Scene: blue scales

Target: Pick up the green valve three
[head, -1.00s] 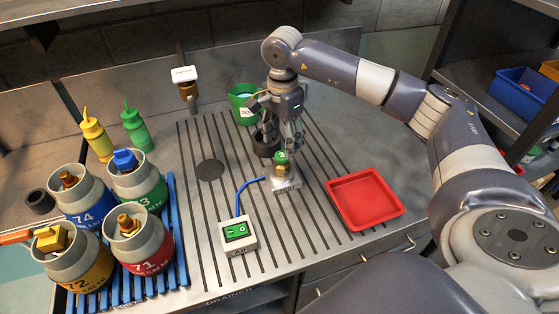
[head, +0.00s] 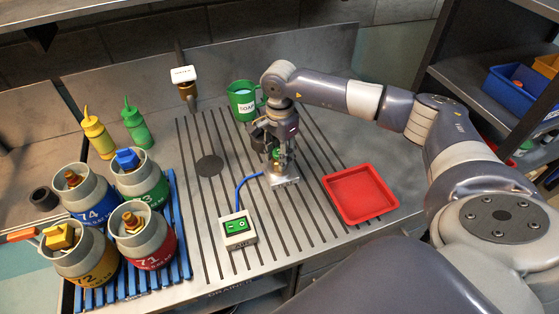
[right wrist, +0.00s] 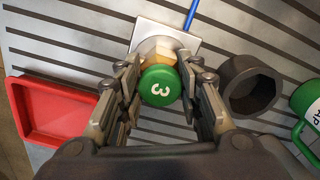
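The green valve three (right wrist: 160,85) has a round green cap marked 3 on a brass body, standing upright on a small metal plate (right wrist: 180,38). In the head view the valve (head: 277,155) is mostly hidden behind my right gripper (head: 279,166), which points straight down over it. In the right wrist view my right gripper (right wrist: 159,90) has one finger on each side of the cap, with narrow gaps; it appears open around the valve. My left gripper is not in view.
A dark hexagonal socket (right wrist: 250,85) stands close beside the right finger. A green soap mug (head: 242,103) is behind. A red tray (head: 361,193) lies to the right, a scale display (head: 237,230) in front. Several numbered canisters stand on a blue rack (head: 178,235) at left.

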